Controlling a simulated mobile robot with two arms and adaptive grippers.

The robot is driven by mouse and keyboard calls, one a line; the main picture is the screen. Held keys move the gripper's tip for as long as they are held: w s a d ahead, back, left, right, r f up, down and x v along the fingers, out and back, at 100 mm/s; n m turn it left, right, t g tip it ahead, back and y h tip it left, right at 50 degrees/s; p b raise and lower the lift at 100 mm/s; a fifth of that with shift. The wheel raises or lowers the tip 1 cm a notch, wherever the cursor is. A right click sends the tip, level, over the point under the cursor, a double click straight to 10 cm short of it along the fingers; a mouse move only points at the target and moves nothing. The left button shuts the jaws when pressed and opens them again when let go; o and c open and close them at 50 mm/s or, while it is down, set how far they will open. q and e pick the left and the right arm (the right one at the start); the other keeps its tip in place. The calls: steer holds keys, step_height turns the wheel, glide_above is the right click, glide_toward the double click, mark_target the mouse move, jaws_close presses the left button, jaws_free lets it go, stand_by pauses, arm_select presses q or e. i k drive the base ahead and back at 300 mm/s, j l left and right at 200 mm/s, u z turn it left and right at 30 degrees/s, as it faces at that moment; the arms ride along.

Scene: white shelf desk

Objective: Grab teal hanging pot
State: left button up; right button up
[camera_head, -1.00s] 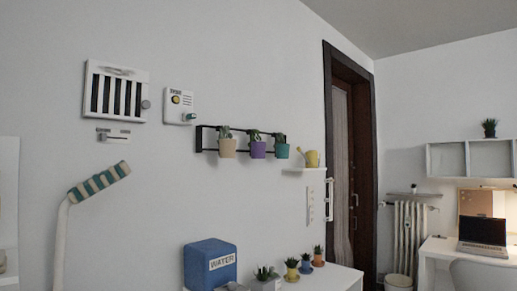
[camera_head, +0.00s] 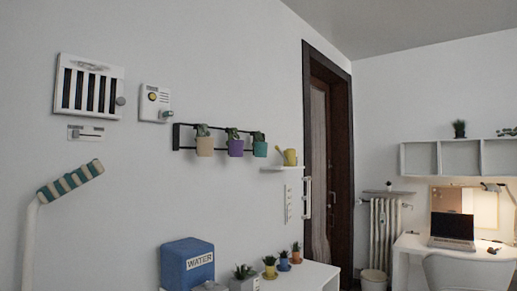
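The teal hanging pot (camera_head: 260,149) hangs at the right end of a black wall rail (camera_head: 176,137), with a green plant in it. A purple pot (camera_head: 236,148) and a beige pot (camera_head: 205,147) hang to its left on the same rail, each with a plant. Neither of my grippers is in the head view.
A white cabinet (camera_head: 318,274) below the rail bears a blue WATER box (camera_head: 187,264) and several small potted plants. A small wall shelf (camera_head: 281,168) with a yellow watering can (camera_head: 289,156) is right of the teal pot. A striped-head lamp (camera_head: 70,181) stands at left.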

mark_target(260, 149)
steer(key=i+l, duration=0.2)
steer(key=i, duration=0.25)
steer(key=i+l+u, duration=0.15)
steer(key=i, duration=0.3)
steer(key=i+l, duration=0.3)
steer(key=i+j+u, duration=0.05)
steer(key=i, duration=0.05)
